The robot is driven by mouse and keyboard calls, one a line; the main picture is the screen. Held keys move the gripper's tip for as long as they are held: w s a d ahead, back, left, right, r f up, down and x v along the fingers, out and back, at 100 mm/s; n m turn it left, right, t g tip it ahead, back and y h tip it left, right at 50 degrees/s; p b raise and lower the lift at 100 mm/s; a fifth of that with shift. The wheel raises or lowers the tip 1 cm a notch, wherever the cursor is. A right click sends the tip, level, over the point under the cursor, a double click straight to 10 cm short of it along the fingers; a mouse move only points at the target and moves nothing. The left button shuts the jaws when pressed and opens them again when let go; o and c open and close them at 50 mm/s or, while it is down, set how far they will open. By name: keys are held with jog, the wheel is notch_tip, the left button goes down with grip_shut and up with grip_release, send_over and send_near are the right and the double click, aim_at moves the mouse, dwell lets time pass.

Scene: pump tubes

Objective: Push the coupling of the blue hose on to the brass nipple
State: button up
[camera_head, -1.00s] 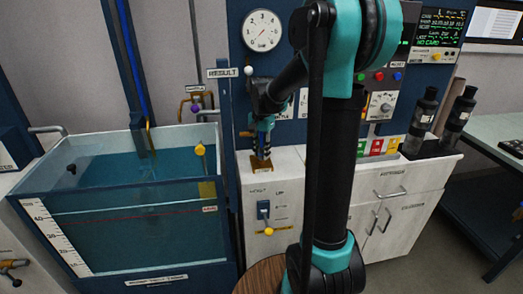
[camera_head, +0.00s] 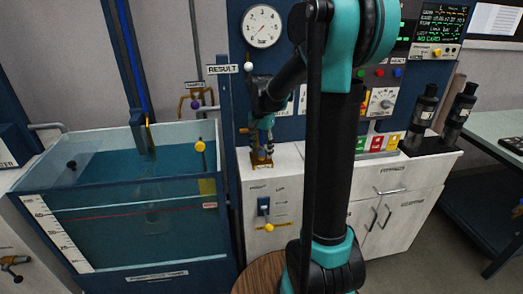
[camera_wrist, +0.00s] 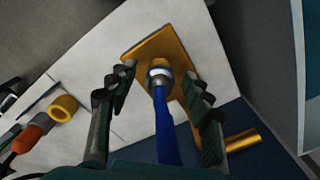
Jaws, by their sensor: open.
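The blue hose (camera_wrist: 166,130) runs up from the bottom of the wrist view and ends in a silvery coupling (camera_wrist: 160,74). The coupling stands at the brass plate (camera_wrist: 146,51), on its upper face. The brass nipple is hidden under the coupling, so I cannot tell how far the coupling sits on it. My gripper (camera_wrist: 158,84) is open, with one finger on each side of the coupling and visible gaps between. In the head view my gripper (camera_head: 262,146) points down just above the brass plate (camera_head: 262,163) on the white cabinet top.
A water tank (camera_head: 120,215) stands to the left of the plate. A lever switch (camera_head: 264,206) is on the cabinet front below. Yellow (camera_wrist: 64,107) and orange (camera_wrist: 26,139) parts lie left in the wrist view. Two dark bottles (camera_head: 422,115) stand right.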

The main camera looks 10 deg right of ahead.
aim_at(262, 148)
notch_tip(262, 148, up, 12)
jog(key=shift+f, duration=0.15)
dwell(0.3)
jog(key=shift+s, duration=0.1)
dwell(0.6)
jog(key=s+d+f+n+t, duration=0.2)
jog(key=s+f+n, duration=0.2)
jog(key=s+f, duration=0.6)
jog(key=s+d+f+n+t, duration=0.2)
jog(key=s+f+n, duration=0.3)
jog(key=s+f, duration=0.4)
jog(key=s, duration=0.3)
jog(key=shift+f, duration=0.4)
jog(key=shift+w, duration=0.1)
dwell(0.7)
